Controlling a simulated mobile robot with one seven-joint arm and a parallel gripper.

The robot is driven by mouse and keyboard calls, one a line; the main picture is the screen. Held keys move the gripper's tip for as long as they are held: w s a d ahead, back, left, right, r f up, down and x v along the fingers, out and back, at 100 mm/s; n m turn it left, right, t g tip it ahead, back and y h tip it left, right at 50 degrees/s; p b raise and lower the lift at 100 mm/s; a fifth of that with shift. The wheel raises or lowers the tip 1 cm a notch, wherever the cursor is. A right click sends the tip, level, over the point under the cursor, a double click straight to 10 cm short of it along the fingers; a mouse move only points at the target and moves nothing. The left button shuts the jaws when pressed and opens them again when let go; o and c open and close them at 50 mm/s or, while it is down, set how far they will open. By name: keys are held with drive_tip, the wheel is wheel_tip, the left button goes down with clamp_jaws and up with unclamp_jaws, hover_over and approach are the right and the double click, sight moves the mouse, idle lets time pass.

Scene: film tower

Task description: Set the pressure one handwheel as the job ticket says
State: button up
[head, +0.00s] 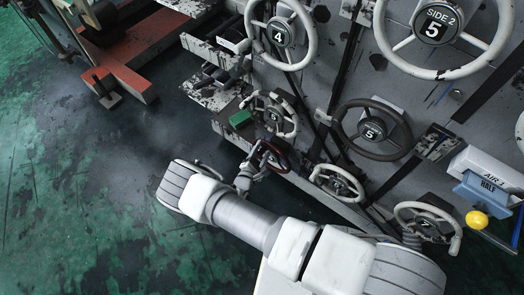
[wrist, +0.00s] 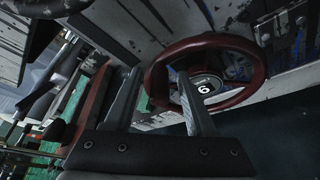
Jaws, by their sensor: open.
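A dark red handwheel (wrist: 238,44) with a black hub marked 6 (wrist: 204,88) fills the middle of the wrist view; the small word above the number is too blurred to read. The same red handwheel (head: 283,166) shows low on the machine in the head view, partly hidden by my gripper. My gripper (wrist: 160,77) is open. In the wrist view the wheel's left rim appears between its two fingers; I cannot tell whether they touch it. No label reading pressure one is legible, and no job ticket shows.
Other handwheels crowd round: a white one marked 4 (head: 313,45), a large white one marked SIDE 2 5 (head: 481,66), a dark one marked 5 (head: 350,150), and smaller ones (head: 318,179) low down. A yellow-knobbed lever (head: 476,220) sits right. Green floor (head: 70,190) is open at left.

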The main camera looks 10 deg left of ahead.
clamp_jaws()
idle(1.3)
